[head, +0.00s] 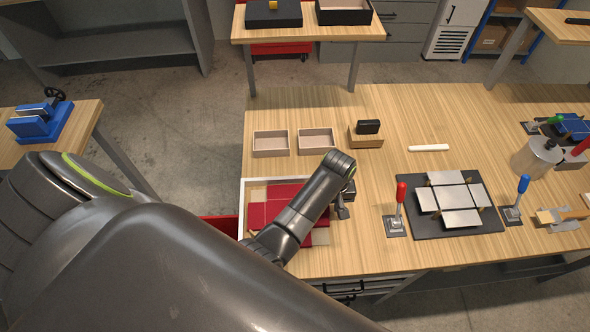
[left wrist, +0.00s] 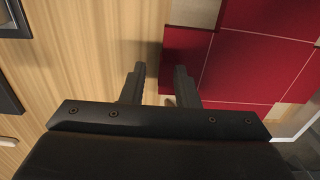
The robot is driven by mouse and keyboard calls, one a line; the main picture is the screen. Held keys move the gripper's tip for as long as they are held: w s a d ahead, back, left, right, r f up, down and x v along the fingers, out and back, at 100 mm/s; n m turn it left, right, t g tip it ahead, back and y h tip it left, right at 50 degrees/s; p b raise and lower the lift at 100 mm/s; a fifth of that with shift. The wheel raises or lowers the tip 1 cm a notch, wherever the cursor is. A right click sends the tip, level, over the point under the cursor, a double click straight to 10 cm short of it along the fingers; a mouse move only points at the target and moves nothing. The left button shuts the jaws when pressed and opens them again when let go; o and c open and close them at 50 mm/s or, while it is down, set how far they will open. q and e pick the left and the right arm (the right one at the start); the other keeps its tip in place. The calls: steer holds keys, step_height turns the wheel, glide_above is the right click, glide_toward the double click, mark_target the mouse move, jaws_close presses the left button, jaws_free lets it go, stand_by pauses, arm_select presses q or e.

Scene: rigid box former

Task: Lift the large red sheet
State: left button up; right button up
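The large red sheet (head: 285,208), crossed by thin pale crease lines, lies flat in a white-rimmed tray (head: 243,192) at the table's left front. My left arm hides part of it in the head view. It fills the right side of the left wrist view (left wrist: 245,68). My left gripper (head: 344,208) is above the tray's right side. In the left wrist view its two fingers (left wrist: 157,83) are apart with nothing held between them. One finger overlaps the sheet's edge in the picture; the other is over bare wood. I cannot tell its height. My right gripper is not in view.
A red lever (head: 401,192) stands right of the tray, beside a black plate (head: 478,221) with grey panels. Two beige trays (head: 271,144) (head: 317,141) and a wooden block with a black piece (head: 367,134) stand behind. The table's middle holds a white bar (head: 428,148).

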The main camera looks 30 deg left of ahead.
arm_select(q)
steer(key=shift+w+d+f, duration=0.1)
steer(key=shift+w+f, duration=0.15)
steer(key=shift+f, duration=0.05)
steer(key=shift+s, duration=0.15)
steer(key=shift+s+r, duration=0.2)
steer(key=shift+c, duration=1)
steer(key=shift+s, duration=0.1)
steer(key=shift+c, duration=1.2)
jaws_close()
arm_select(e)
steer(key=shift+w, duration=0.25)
